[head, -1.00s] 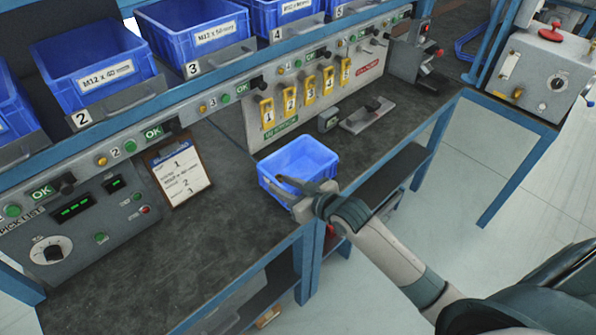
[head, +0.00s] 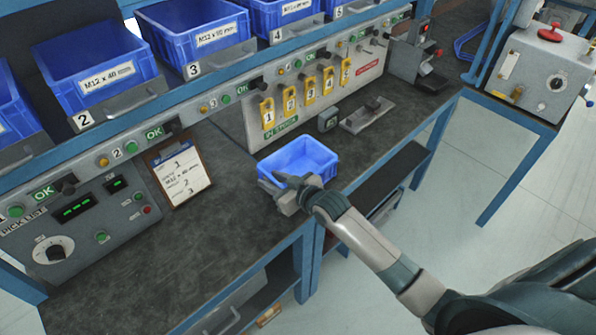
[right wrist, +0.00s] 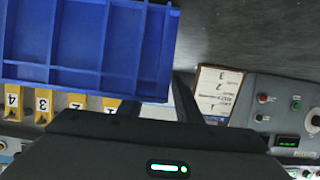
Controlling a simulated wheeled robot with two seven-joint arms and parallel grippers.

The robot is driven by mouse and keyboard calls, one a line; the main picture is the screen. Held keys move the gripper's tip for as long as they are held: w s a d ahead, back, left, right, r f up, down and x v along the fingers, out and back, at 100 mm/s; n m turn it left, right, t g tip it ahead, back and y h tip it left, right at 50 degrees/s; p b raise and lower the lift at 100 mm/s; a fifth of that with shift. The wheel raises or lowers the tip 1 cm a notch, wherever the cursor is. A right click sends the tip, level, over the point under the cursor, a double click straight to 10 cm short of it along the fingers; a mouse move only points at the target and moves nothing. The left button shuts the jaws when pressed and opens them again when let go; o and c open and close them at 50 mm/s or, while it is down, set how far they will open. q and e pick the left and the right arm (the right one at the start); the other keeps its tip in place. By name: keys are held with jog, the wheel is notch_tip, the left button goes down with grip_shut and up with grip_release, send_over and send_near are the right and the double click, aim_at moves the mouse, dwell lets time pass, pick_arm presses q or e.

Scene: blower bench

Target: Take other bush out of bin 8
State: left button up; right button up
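No bin marked 8 and no bush can be made out in these views. My right gripper (head: 269,182) is above the bench at the near left corner of a small blue tray (head: 304,153). In the right wrist view, the dark fingers (right wrist: 158,103) show at the lower middle, beside a ribbed blue surface (right wrist: 85,45) that fills the upper left. The inside of the small tray looks empty in the head view. My left gripper is out of view.
Blue bins marked 2 (head: 95,65), 3 (head: 192,32) and 4 (head: 283,14) stand on the rack. A clipboard (head: 181,172) leans by the control panel (head: 85,222). Yellow numbered tags (head: 310,88) line the back board. The bench's left part is clear.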

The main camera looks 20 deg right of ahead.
grip_shut()
dwell(0.3)
jog(key=shift+r+b, duration=0.4)
jog(key=shift+r, duration=1.2)
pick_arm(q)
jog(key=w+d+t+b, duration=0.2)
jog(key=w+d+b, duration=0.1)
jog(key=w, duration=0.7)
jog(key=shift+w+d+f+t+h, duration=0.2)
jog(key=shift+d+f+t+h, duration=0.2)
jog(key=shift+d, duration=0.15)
pick_arm(e)
jog(key=w+d+r, duration=0.2)
jog(key=d+r, duration=0.5)
jog(key=d, duration=0.4)
jog(key=shift+w+d+r, duration=0.15)
jog(key=shift+d+r, duration=0.1)
jog(key=shift+r, duration=0.15)
